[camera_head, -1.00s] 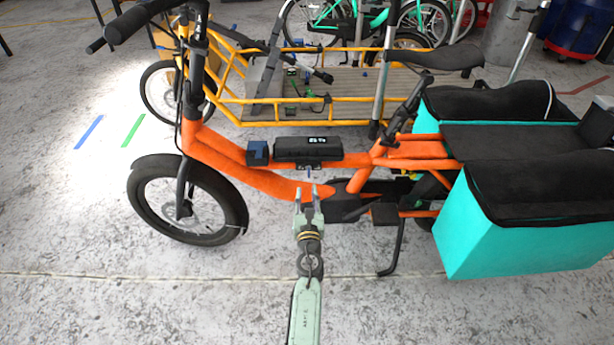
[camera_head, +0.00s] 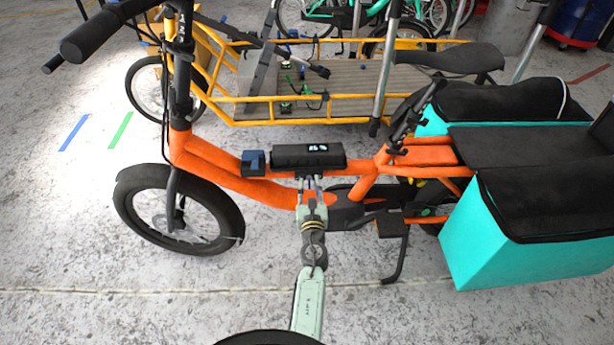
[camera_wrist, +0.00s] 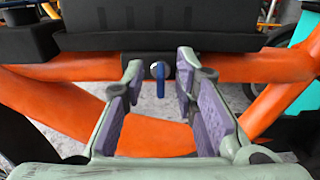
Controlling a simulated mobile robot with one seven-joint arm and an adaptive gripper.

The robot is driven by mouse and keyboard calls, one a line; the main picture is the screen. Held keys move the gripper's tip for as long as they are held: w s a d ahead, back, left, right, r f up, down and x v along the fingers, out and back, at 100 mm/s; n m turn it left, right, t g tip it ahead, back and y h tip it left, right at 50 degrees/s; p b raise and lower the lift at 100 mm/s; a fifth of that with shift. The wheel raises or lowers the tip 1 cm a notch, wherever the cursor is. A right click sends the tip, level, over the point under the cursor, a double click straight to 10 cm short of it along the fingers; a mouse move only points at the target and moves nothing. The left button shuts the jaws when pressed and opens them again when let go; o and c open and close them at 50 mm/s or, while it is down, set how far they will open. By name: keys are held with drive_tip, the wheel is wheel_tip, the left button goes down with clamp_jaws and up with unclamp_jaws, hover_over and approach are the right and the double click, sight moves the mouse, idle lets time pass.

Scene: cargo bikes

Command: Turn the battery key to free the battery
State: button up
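The black battery (camera_head: 308,157) sits on the orange frame tube of the cargo bike (camera_head: 225,172). In the wrist view the battery (camera_wrist: 160,28) spans the top. A blue key (camera_wrist: 160,82) hangs from a round lock (camera_wrist: 161,69) just below the battery. My gripper (camera_head: 310,183) is just below the battery in the head view, where it hides the key. In the wrist view my gripper (camera_wrist: 158,85) is open, with purple-padded fingers on both sides of the key. Clear gaps show on both sides, and no contact is visible.
A dark blue block (camera_head: 253,163) sits on the tube left of the battery. The orange tubes run close around my gripper. Turquoise bags (camera_head: 500,235) hang at the right. A yellow cargo bike (camera_head: 330,100) stands behind. The floor in front is mostly clear.

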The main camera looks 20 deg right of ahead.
drive_tip(key=shift+w+d, duration=0.1)
drive_tip(key=shift+w, duration=0.15)
drive_tip(key=shift+r, duration=0.1)
drive_tip(key=shift+s, duration=0.1)
clamp_jaws()
